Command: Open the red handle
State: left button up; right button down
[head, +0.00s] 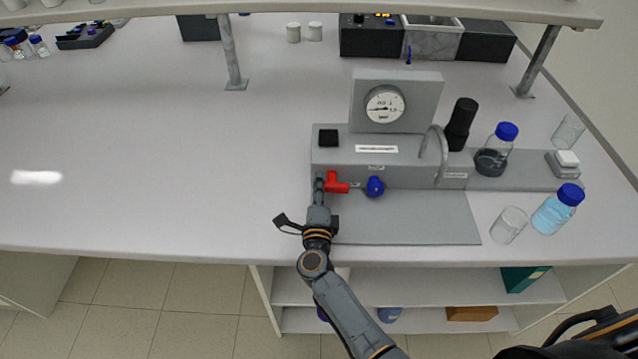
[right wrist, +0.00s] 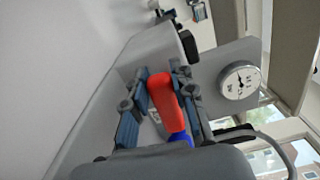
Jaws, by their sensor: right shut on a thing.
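The red handle (head: 336,183) sits on the front of the grey membrane rig (head: 400,153), at its left end. It also shows in the right wrist view (right wrist: 166,101), lying between the two fingers. My right gripper (head: 320,184) is at the left side of the handle and shut on it. In the right wrist view my right gripper (right wrist: 161,90) has one finger on each side of the red handle. My left gripper is not in view.
A blue knob (head: 375,187) is just right of the handle. A pressure gauge (head: 385,104) stands above the rig. Blue-capped bottles (head: 557,210) and a glass beaker (head: 509,225) stand to the right. The bench on the left (head: 150,150) is clear.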

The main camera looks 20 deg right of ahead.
dwell(0.4)
jog(key=c, duration=1.1)
grip_release()
jog(key=shift+s+a, duration=0.1)
jog(key=shift+s, duration=0.05)
jog(key=shift+v, duration=3.55)
